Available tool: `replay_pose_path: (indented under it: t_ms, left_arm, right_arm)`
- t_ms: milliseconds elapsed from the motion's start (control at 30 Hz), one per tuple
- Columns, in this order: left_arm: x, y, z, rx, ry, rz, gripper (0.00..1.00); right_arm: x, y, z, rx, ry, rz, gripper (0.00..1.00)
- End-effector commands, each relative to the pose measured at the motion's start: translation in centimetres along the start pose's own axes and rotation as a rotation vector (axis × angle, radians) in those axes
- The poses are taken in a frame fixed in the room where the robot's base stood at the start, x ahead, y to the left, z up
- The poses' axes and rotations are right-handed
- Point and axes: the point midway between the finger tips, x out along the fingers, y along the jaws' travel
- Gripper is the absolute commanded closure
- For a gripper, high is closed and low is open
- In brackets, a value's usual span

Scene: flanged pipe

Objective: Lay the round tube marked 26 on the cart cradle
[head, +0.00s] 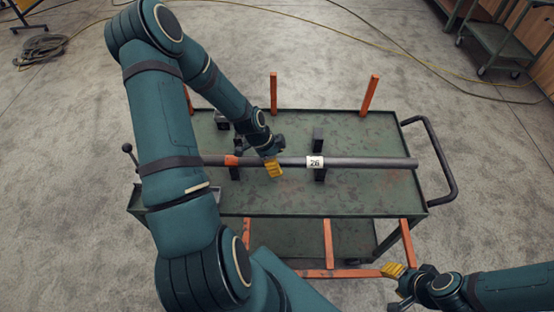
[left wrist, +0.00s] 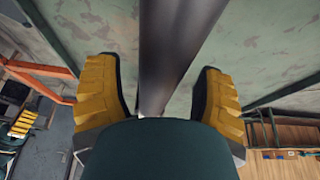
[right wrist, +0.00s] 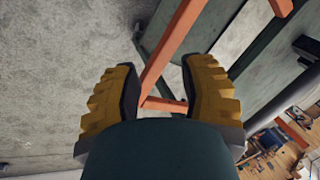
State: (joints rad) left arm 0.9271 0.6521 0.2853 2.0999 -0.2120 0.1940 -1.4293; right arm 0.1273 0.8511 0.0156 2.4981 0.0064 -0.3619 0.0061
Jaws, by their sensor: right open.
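The dark round tube (head: 370,163) with the white 26 label (head: 314,162) lies level across the green cart, over the dark cradle blocks (head: 319,174), which show on both sides of it. An orange band (head: 232,161) marks it near my left arm, which hides its left end. My left gripper (head: 273,168) is at the tube between the band and the label. In the left wrist view the tube (left wrist: 170,50) passes between the open fingers, with a gap visible at the right finger. My right gripper (head: 398,287) is open and empty in front of the cart's near right corner.
The green cart top (head: 290,200) has orange posts (head: 370,95) at its far edge and a dark handle (head: 440,160) at right. Orange legs (head: 327,243) stand at the near side and show close to my right fingers. A second cart (head: 500,45) stands far right.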

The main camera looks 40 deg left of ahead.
Motion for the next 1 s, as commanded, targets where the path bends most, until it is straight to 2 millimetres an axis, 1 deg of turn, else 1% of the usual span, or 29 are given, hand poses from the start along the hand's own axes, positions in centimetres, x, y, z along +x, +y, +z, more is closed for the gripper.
replay_pose_path:
  t_ms: [267, 367, 467, 800, 900, 1000]
  left_arm:
    - [0.0, 0.1, 0.1, -0.002, -0.001, 0.002, 0.32]
    - [-0.5, 0.0, 0.1, -0.002, -0.001, 0.000, 0.32]
    - [-1.8, -0.1, 0.1, -0.004, 0.000, -0.003, 0.32]
    - [-8.6, -0.1, 0.1, -0.004, -0.002, -0.004, 0.32]
    - [-10.1, -0.1, 0.1, -0.003, -0.002, -0.003, 0.32]
    - [-11.2, -0.1, 0.1, -0.001, -0.001, -0.002, 0.32]
  right_arm:
    - [0.0, 0.0, 0.0, 0.000, 0.000, 0.000, 0.59]
    - [0.0, 0.0, 0.0, 0.000, 0.000, 0.000, 0.59]
    - [0.0, 0.0, 0.0, 0.000, 0.000, 0.000, 0.59]
    - [0.0, 0.0, 0.0, 0.000, 0.000, 0.000, 0.59]
    - [0.0, 0.0, 0.0, 0.000, 0.000, 0.000, 0.59]
    - [0.0, 0.0, 0.0, 0.000, 0.000, 0.000, 0.59]
